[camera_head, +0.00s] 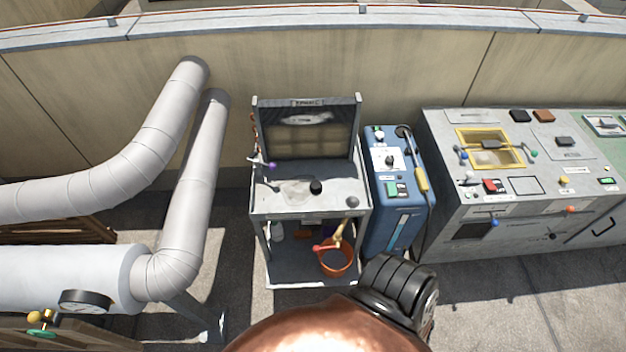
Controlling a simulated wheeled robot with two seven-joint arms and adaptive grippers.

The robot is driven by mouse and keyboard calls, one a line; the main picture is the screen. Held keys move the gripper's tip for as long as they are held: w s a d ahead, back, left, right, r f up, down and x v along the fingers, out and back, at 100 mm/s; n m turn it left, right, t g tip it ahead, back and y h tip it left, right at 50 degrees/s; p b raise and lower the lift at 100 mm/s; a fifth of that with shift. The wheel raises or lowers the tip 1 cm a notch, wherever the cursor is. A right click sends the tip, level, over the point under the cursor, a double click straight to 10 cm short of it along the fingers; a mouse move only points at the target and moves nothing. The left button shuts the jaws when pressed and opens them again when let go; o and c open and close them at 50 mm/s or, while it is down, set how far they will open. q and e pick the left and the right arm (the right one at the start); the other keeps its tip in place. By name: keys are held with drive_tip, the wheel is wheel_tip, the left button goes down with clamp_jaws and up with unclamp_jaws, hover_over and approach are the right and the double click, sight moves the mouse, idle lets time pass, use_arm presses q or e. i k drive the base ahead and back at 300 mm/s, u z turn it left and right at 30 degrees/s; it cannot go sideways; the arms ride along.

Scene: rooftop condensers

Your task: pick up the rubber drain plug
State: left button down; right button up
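A small dark round piece (316,187) sits on the grey top of a metal wash stand (335,208), beside a pale shallow recess. It looks like the rubber drain plug, but it is too small to be sure. A grey round knob-like piece (352,202) is at the front right of the same top. Neither of my grippers shows in the head view, and nothing is seen touching the dark piece.
An orange bucket (335,262) stands on the stand's lower shelf. A blue machine (396,215) stands close on the right, then a grey control console (480,215). Large pale ducts (190,190) fill the left. Open floor (225,270) lies left of the stand.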

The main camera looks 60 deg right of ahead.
sight(316, 186)
drive_tip(key=z, duration=0.6)
drive_tip(key=i, duration=0.95)
drive_tip(key=z, duration=0.75)
